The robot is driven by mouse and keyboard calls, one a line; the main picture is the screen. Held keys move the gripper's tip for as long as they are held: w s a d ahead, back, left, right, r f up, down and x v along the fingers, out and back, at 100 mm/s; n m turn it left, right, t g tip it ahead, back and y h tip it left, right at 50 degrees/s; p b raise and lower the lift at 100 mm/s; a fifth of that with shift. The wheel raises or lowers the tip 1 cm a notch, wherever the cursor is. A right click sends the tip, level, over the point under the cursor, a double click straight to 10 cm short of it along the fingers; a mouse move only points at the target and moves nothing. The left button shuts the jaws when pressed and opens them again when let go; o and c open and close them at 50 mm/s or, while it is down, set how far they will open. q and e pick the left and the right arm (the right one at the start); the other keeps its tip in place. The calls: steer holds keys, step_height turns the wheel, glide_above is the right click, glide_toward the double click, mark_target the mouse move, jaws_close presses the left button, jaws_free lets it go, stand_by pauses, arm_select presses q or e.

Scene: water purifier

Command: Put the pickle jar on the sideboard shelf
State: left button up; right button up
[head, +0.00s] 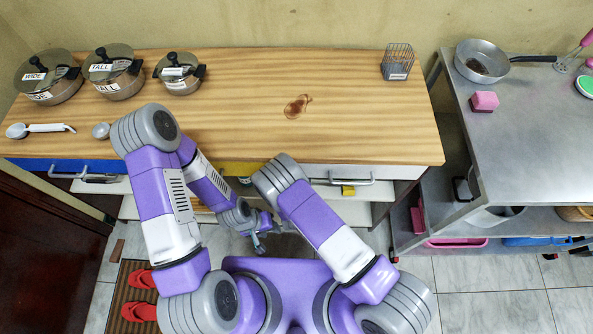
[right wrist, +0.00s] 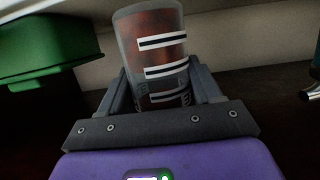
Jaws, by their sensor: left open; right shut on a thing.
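A jar-like cylinder (right wrist: 152,55) with reddish-brown contents and a striped label stands between the two fingers of my right gripper (right wrist: 165,88), which is shut on it. It looks like the pickle jar, but the label is not readable. It is slightly tilted in the right wrist view. My right gripper is hidden in the head view. My left gripper (head: 262,238) is open and empty in front of the sideboard (head: 350,120). The pale sideboard shelf (head: 130,208) shows below the drawers and is largely hidden by the top and my arms.
A green container (right wrist: 45,45) is left of the jar under a pale board (right wrist: 235,30). A metal table (head: 530,130) stands right.

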step_height(320, 180, down, 2)
steer(key=shift+s+f+b, duration=0.1)
steer(key=shift+f+b, duration=0.1)
steer(key=shift+b, duration=0.4)
steer(key=shift+r, duration=0.1)
steer(key=shift+f, duration=0.2)
steer(key=o, duration=1.2)
